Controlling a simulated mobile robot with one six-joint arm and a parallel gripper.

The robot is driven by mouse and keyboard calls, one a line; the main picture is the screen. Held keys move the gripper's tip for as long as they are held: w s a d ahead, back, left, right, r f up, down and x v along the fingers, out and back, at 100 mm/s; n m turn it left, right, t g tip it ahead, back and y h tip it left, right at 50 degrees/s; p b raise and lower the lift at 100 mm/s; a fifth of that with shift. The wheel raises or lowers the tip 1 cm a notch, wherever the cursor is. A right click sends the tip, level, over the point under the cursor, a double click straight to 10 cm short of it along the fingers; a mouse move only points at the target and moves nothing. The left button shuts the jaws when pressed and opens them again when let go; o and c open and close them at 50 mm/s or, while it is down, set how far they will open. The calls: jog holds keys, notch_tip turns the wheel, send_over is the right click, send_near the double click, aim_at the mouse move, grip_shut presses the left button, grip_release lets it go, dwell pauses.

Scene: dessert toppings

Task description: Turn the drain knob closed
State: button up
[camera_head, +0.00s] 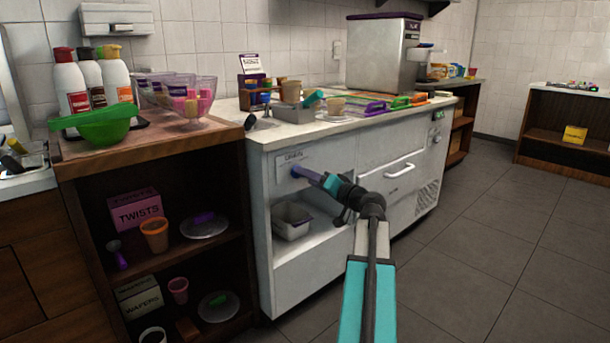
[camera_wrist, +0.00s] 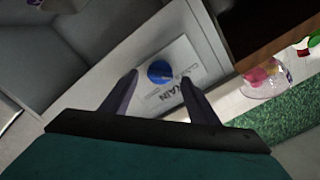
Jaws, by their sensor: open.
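The drain knob (camera_wrist: 159,72) is a round blue knob on a pale plate (camera_wrist: 178,88) marked with dark lettering that reads in part "AIN". In the wrist view it lies just beyond and between my two open fingertips. My gripper (camera_wrist: 158,82) is open and holds nothing. In the head view my gripper (camera_head: 312,176) reaches the upper left of the white cabinet front (camera_head: 360,150), and the knob (camera_head: 297,170) shows in part at its tip. I cannot tell whether the fingers touch the knob.
A metal pan (camera_head: 292,222) sits in the open bay below the plate. A brown shelf unit (camera_head: 150,165) with bottles and a green bowl (camera_head: 100,125) on top stands close at left. The grey floor (camera_head: 480,250) is clear at right.

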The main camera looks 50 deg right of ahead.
jog(key=s+p, duration=0.2)
jog(key=s, duration=0.8)
jog(key=shift+s+a+p, duration=0.35)
jog(key=shift+a, duration=0.05)
